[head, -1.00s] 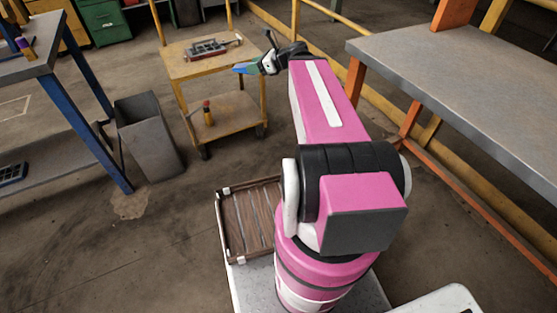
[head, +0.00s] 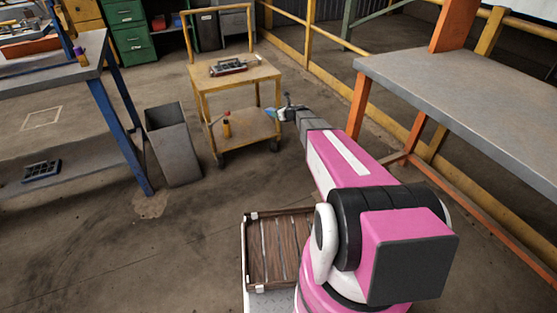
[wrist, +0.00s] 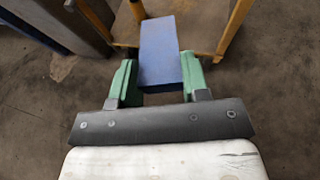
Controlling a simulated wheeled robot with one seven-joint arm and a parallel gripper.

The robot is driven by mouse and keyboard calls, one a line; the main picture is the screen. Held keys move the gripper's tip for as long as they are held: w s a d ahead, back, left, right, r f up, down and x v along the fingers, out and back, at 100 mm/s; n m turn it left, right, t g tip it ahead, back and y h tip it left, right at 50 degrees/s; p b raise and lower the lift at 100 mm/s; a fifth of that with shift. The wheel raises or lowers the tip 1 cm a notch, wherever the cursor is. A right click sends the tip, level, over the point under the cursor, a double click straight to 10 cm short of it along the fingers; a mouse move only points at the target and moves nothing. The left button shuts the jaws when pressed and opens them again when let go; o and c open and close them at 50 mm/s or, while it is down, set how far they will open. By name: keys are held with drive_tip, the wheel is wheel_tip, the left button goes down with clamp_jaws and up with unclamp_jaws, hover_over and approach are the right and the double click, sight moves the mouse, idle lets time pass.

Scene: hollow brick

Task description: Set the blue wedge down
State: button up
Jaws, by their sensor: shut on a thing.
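The blue wedge (wrist: 160,50) is between the two green fingers of my gripper (wrist: 158,72) in the wrist view. The gripper is shut on it, and the wedge sticks out ahead of the fingers. In the head view my gripper (head: 284,113) is low, by the right side of the yellow trolley. Only a small bit of the blue wedge (head: 270,112) shows there. In the wrist view the far end of the wedge overlaps the trolley's lower shelf (wrist: 198,32). I cannot tell whether it touches the shelf.
The trolley's top (head: 255,74) carries a dark tool (head: 228,67). A small orange-and-dark item (head: 227,128) stands on the lower shelf. A grey bin (head: 175,150) stands left of the trolley. A grey-topped bench (head: 465,95) is at the right. A slatted wooden tray (head: 257,250) lies near my base.

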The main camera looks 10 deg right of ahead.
drive_tip(key=w+a+f+m+h, duration=0.15)
drive_tip(key=w+f, duration=0.25)
drive_tip(key=f, duration=0.5)
drive_tip(key=w+a+f+m+h, duration=0.15)
drive_tip(key=w+f, duration=0.25)
drive_tip(key=f, duration=0.6)
drive_tip(key=t, duration=0.2)
hover_over(281, 161)
drive_tip(key=shift+h, duration=0.3)
drive_tip(key=f, duration=2.5)
drive_tip(key=shift+s+a+f, duration=0.15)
drive_tip(key=shift+a+f, duration=0.05)
drive_tip(key=shift+f, duration=2.15)
drive_tip(key=shift+f, duration=0.1)
drive_tip(key=o, duration=0.9)
